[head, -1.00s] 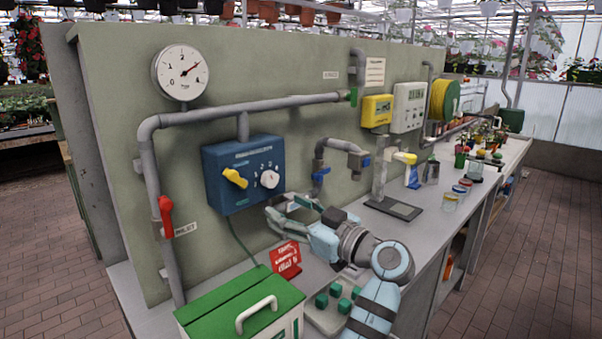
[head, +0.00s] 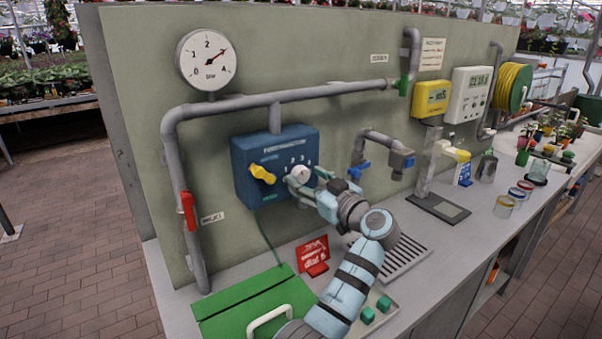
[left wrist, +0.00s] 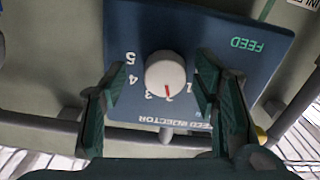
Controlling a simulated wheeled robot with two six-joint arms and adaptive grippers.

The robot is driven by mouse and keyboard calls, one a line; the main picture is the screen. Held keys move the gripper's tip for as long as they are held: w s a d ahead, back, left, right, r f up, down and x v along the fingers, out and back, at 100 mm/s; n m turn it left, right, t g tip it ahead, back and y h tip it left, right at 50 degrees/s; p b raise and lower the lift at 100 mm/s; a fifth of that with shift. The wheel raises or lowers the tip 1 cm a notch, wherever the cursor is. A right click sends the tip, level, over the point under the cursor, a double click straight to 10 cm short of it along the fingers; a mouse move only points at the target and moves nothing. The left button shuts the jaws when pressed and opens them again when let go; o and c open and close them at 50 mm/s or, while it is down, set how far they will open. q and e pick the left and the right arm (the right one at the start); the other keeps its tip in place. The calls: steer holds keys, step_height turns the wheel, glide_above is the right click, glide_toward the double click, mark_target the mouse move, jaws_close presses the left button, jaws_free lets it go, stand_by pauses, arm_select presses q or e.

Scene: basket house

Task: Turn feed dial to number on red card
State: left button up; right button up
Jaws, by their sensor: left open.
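The feed dial (head: 300,172) is a white round knob on the blue feed injector box (head: 245,190), right of a yellow handle. In the left wrist view the dial (left wrist: 166,73) has a red mark pointing near the 2 on a printed scale of 1 to 5. My left gripper (head: 303,182) is at the dial. In the left wrist view its fingers (left wrist: 160,75) are open, one on each side of the dial, with gaps visible. The red card (head: 312,255) stands on the bench below; its last character looks like a 5, but the text is blurred. My right gripper is out of view.
A green-lidded box (head: 255,305) is at the bench front, and a drain grate (head: 402,258) lies to the right. A red-handled valve (head: 189,210) is left of the blue box. A blue-handled tap (head: 358,170) is to its right.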

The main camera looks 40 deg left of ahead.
arm_select(q)
steer(key=shift+a, duration=0.15)
steer(key=shift+s+r, duration=0.15)
steer(key=shift+s, duration=0.15)
steer(key=c, duration=1.2)
steer(key=shift+o, duration=0.2)
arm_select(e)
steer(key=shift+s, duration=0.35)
